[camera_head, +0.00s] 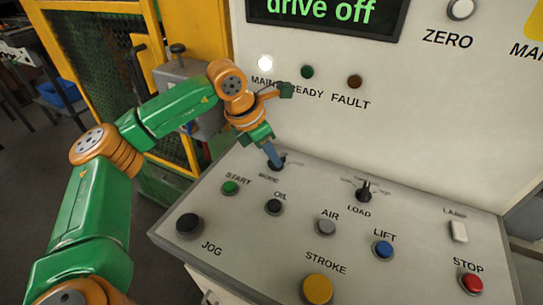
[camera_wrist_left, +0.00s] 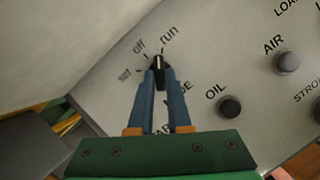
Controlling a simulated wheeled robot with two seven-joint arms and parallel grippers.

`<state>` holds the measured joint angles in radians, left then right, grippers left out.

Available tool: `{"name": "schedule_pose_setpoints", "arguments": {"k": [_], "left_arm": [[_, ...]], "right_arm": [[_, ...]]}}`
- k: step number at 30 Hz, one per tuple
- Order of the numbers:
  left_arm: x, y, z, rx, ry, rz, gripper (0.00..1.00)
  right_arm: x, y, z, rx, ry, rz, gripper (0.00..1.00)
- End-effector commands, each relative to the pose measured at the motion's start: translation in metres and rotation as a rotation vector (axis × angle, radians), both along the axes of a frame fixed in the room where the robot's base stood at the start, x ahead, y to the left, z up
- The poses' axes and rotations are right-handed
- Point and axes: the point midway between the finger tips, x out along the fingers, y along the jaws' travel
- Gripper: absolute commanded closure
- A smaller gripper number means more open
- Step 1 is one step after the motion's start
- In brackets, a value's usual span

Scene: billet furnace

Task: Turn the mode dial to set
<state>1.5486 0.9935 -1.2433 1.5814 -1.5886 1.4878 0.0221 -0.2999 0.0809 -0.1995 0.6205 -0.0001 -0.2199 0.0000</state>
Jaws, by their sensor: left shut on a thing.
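The mode dial (camera_wrist_left: 158,63) is a small black knob with a white pointer line, on the sloped console. Around it the labels set, off and run are printed in the left wrist view. The pointer points up in that view, on the off and run side, away from set; I cannot tell its exact mark. My left gripper (camera_wrist_left: 158,72) is shut on the dial, with one blue finger on each side. In the head view the left gripper (camera_head: 276,160) comes down on the dial (camera_head: 279,165), which it partly hides. My right gripper is not in view.
The console also holds the START button (camera_head: 230,187), OIL button (camera_head: 274,207), JOG button (camera_head: 189,225), LOAD knob (camera_head: 364,191) and STROKE button (camera_head: 317,289). A screen (camera_head: 330,14) above shows "drive off". The MAINS lamp (camera_head: 265,63) is lit white.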

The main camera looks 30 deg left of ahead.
Motion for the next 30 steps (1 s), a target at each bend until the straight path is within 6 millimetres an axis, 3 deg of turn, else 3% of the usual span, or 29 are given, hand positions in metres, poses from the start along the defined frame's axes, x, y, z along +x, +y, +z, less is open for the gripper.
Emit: {"name": "schedule_pose_setpoints", "arguments": {"k": [12,30], "left_arm": [[-0.001,-0.005,-0.003,-0.001,-0.003,0.381,1.00],[0.000,-0.011,0.000,-0.001,-0.002,0.953,1.00]], "right_arm": [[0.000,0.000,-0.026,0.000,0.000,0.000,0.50],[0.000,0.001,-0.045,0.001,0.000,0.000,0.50]]}}
